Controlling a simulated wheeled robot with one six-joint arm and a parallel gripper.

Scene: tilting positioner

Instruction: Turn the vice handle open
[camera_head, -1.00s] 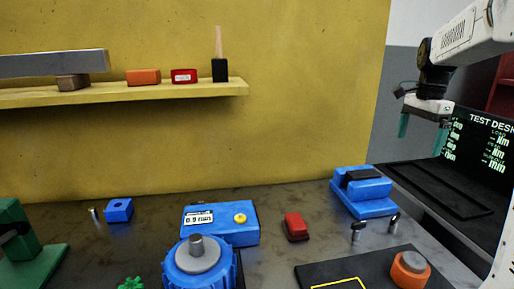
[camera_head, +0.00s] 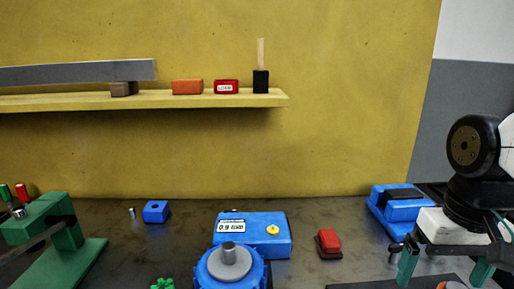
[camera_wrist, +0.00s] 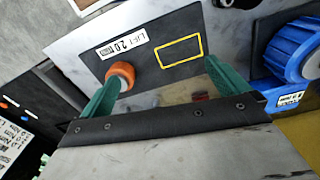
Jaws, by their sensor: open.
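My gripper (camera_head: 446,268) is at the right of the head view with its two teal fingers spread and nothing held. The wrist view shows the open fingers (camera_wrist: 163,76) over a dark plate (camera_wrist: 180,70) with a yellow outline, an orange knob (camera_wrist: 121,73) and a "LIFT 2.0" label. The knob lies near the left fingertip in that picture; I cannot tell if they touch. A blue block-like device (camera_head: 402,208) with a black top, possibly the vice, sits behind my gripper. A green device (camera_head: 66,240) stands at the far left. No vice handle is clearly identifiable.
A red block (camera_head: 329,241), a small blue block (camera_head: 155,211) and a green knob (camera_head: 163,284) are on the bench (camera_head: 185,240). A yellow shelf (camera_head: 210,100) is above.

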